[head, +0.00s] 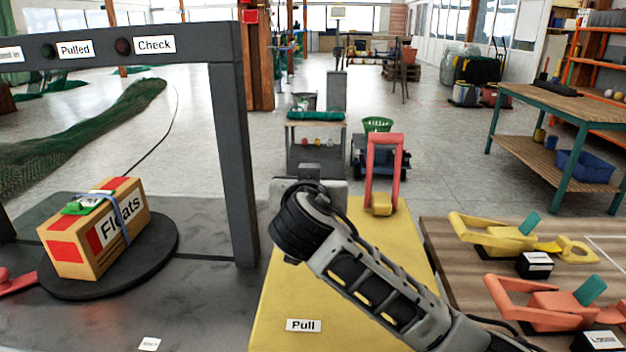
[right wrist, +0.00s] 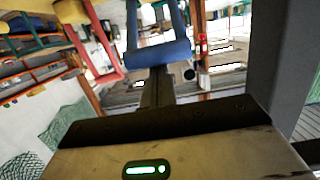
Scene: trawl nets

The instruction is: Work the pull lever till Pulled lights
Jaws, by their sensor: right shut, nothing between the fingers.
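The Pulled lamp (head: 47,51) on the dark frame looks dark, as does the Check lamp (head: 122,46). The yellow panel (head: 275,290) carries a Pull label (head: 303,325). A red U-shaped handle (head: 385,138) with a yellow block stands at the panel's far end; a red handle also shows in the right wrist view (right wrist: 92,45). A blue U-shaped handle (right wrist: 158,52) is in front of my right gripper (right wrist: 160,84). The gripper is shut and empty, its fingers close to the blue bar; I cannot tell if they touch. In the head view my right arm hides the fingers and blue handle.
A Floats carton (head: 98,232) sits on a dark turntable (head: 165,262) at left, beside the frame's post (head: 233,165). A wooden board (head: 455,290) at right carries yellow and red clamp-like handles. A workbench (head: 550,105) stands behind it.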

